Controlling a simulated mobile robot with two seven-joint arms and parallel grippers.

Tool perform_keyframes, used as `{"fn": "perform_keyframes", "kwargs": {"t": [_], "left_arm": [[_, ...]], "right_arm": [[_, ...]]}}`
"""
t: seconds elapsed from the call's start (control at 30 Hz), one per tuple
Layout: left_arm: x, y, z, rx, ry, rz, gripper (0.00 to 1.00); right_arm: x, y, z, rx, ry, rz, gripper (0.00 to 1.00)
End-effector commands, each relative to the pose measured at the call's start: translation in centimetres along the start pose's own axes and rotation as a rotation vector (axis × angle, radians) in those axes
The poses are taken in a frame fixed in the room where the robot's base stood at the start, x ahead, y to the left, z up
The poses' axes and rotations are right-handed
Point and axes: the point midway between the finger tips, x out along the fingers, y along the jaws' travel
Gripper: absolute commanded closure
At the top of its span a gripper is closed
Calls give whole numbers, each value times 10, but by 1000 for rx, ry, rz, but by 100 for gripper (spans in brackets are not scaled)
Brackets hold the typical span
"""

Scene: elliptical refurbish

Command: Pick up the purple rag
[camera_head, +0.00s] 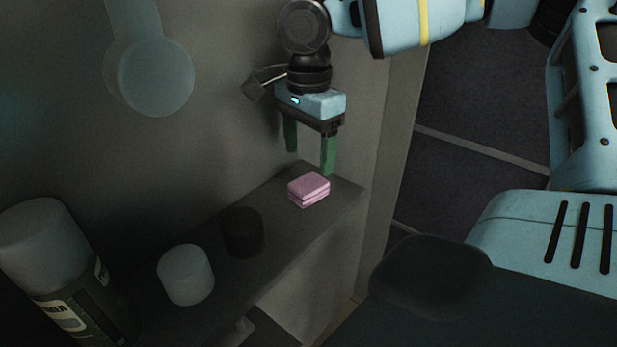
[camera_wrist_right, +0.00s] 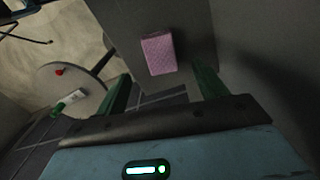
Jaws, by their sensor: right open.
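The purple rag (camera_head: 309,190), a small folded pinkish-purple stack, lies on a narrow grey shelf (camera_head: 318,224) near its right end. My right gripper (camera_head: 310,161) is open and empty, with green fingers pointing down just above and behind the rag, apart from it. In the right wrist view the rag (camera_wrist_right: 159,54) lies ahead of the open fingers (camera_wrist_right: 160,88), roughly midway between them. My left gripper is in neither view.
On the same shelf stand a dark cylinder (camera_head: 242,232), a white cylinder (camera_head: 186,274) and a large labelled can (camera_head: 62,268) to the left. A wall rises behind the shelf. The wrist view shows a round surface (camera_wrist_right: 68,92) with small items.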

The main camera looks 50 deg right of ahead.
Motion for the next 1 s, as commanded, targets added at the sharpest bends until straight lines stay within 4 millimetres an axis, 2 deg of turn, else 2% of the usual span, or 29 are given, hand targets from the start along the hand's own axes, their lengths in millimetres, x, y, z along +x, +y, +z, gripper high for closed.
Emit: {"fn": "perform_keyframes", "kwargs": {"t": [0.27,0.6,0.9,1.0], "left_arm": [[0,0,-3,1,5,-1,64],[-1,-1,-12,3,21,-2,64],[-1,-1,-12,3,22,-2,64],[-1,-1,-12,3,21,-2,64]], "right_arm": [[13,1,0,0,0,1,29],[56,1,0,2,-1,1,29],[60,0,-1,1,0,-1,29],[60,0,-1,1,-1,-1,41]]}}
